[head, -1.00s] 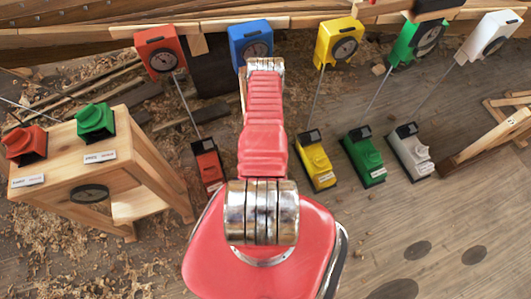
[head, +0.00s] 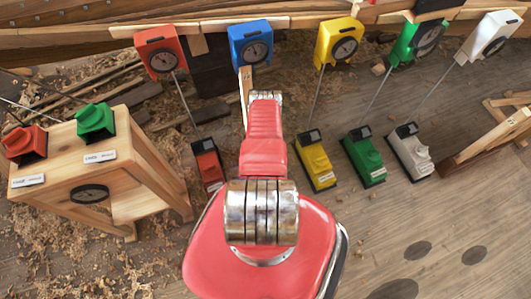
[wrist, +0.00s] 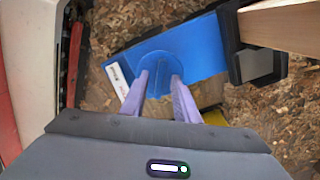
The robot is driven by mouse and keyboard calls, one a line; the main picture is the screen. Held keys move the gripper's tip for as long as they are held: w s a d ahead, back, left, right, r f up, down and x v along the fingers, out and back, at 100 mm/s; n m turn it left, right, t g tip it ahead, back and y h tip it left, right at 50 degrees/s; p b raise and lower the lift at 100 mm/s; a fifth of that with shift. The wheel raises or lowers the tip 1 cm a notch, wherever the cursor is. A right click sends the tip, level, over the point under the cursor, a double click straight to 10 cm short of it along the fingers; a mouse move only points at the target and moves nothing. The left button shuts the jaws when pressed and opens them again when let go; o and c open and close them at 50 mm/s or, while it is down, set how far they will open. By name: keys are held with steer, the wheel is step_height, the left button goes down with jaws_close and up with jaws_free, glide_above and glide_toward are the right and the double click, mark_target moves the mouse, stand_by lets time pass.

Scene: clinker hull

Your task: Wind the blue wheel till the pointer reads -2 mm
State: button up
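The blue wheel (wrist: 158,64) is a round disc on a blue block (wrist: 197,50) with a white label in the wrist view. My gripper (wrist: 161,76) has two purple fingers, apart, with tips over opposite sides of the wheel's face. A gap shows on both sides of the wheel's middle line; I cannot tell whether the tips touch it. In the head view my arm hides the wheel and gripper.
Red (head: 207,163), yellow (head: 315,160), green (head: 363,157) and white (head: 409,150) units stand on the floor beside my arm, with rods up to matching gauges. A wooden stand (head: 150,165) is at left. Beside the blue block are a wooden beam (wrist: 285,25) and dark bracket (wrist: 262,65).

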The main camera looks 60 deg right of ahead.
steer(key=shift+f, duration=0.15)
steer(key=shift+c, duration=0.4)
jaws_close()
